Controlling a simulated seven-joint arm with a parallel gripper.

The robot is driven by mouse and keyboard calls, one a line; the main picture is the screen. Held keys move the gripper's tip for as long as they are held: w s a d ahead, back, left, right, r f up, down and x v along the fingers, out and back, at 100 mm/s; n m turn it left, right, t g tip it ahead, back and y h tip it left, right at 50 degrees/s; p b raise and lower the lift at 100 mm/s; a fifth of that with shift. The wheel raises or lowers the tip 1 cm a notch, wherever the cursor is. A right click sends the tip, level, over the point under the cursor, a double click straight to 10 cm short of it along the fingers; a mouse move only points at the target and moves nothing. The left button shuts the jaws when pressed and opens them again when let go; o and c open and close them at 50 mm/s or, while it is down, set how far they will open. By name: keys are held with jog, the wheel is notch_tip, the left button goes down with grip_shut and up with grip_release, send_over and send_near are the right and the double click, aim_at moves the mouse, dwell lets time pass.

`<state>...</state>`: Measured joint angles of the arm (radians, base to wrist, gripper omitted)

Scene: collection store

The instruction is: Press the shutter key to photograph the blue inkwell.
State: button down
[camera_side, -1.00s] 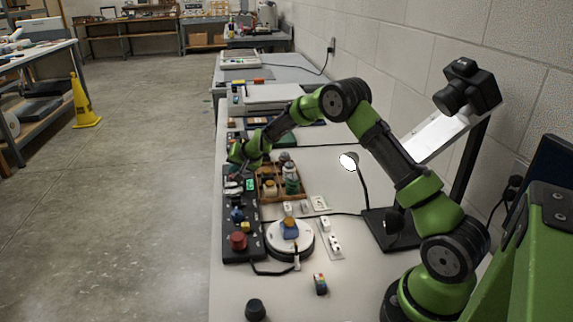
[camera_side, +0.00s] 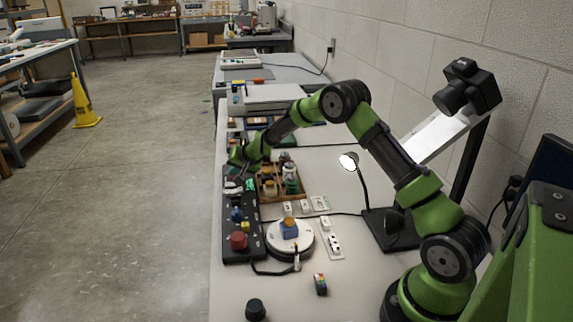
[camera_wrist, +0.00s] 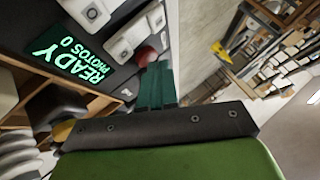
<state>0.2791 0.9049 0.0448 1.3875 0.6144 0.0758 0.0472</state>
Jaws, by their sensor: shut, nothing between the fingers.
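The blue inkwell (camera_side: 289,231), with a yellowish top, sits on the round white turntable (camera_side: 277,246). The black control panel (camera_side: 229,256) lies to its left, with a red knob (camera_side: 238,241), a blue knob (camera_side: 237,215) and pale keys (camera_side: 233,187). My gripper (camera_side: 236,160) is shut and empty over the panel's far end. In the wrist view, its dark green fingers (camera_wrist: 157,82) point past pale keys (camera_wrist: 126,44) and a red round part (camera_wrist: 146,57). The green display (camera_wrist: 72,57) reads READY, PHOTOS 0. I cannot tell which key is the shutter, or whether the fingers touch one.
A wooden compartment tray (camera_side: 283,199) with bottles stands beside the panel. A black camera (camera_side: 467,88) is on a stand at right, and a small lamp (camera_side: 348,161) stands nearer the middle. A colour-striped block (camera_side: 320,284) and a dark knob (camera_side: 255,309) lie in front.

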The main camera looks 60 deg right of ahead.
jog(key=shift+f, duration=0.15)
dwell(0.4)
jog(key=shift+r, duration=0.85)
jog(key=shift+r, duration=2.55)
